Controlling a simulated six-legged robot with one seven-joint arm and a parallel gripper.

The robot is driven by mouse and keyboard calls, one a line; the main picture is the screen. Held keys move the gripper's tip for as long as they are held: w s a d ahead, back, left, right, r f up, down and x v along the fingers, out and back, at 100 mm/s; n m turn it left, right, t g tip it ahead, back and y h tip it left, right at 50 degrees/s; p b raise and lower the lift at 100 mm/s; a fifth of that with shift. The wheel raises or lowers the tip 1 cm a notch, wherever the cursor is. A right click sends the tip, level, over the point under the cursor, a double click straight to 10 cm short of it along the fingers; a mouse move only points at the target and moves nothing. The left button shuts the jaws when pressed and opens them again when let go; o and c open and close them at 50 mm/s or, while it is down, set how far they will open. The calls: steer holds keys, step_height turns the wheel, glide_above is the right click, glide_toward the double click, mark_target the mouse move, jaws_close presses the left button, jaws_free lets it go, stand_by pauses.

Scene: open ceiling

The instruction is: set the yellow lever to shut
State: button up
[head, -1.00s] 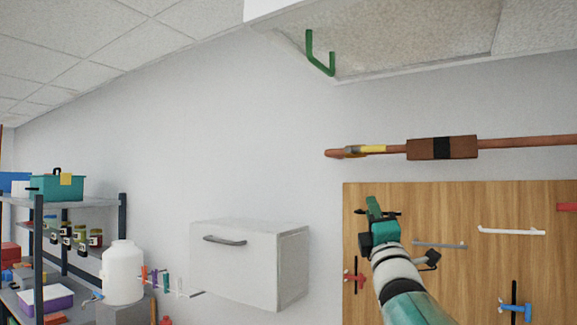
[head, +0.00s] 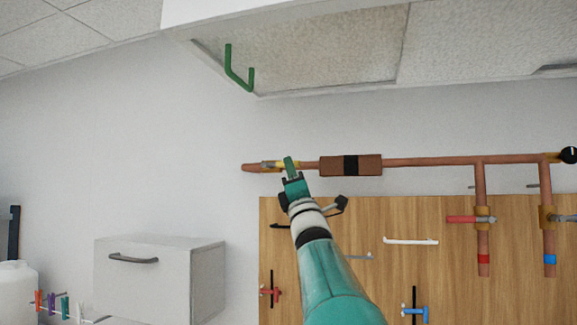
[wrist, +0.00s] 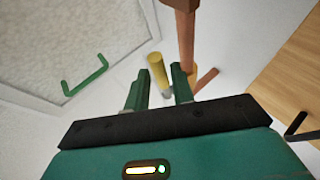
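The yellow lever (wrist: 157,73) is a short yellow handle with a grey end. It sits on the copper pipe (head: 430,161) near the pipe's left end, high on the wall, and runs roughly along the pipe. In the head view, my gripper (head: 290,165) is in front of it and hides part of it. In the wrist view, my gripper (wrist: 160,88) is open, with its two green fingers apart. The lever shows beyond the fingertips, in line with the gap. I cannot tell whether they touch it.
A brown block (head: 334,166) with a black band sits on the pipe right of my gripper. Below are a wooden board (head: 420,262) with handles and a white wall cabinet (head: 150,275). Red (head: 464,219) and blue levers are at the right.

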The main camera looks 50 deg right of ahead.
steer(key=shift+x, duration=1.2)
steer(key=shift+s, duration=0.1)
jaws_close()
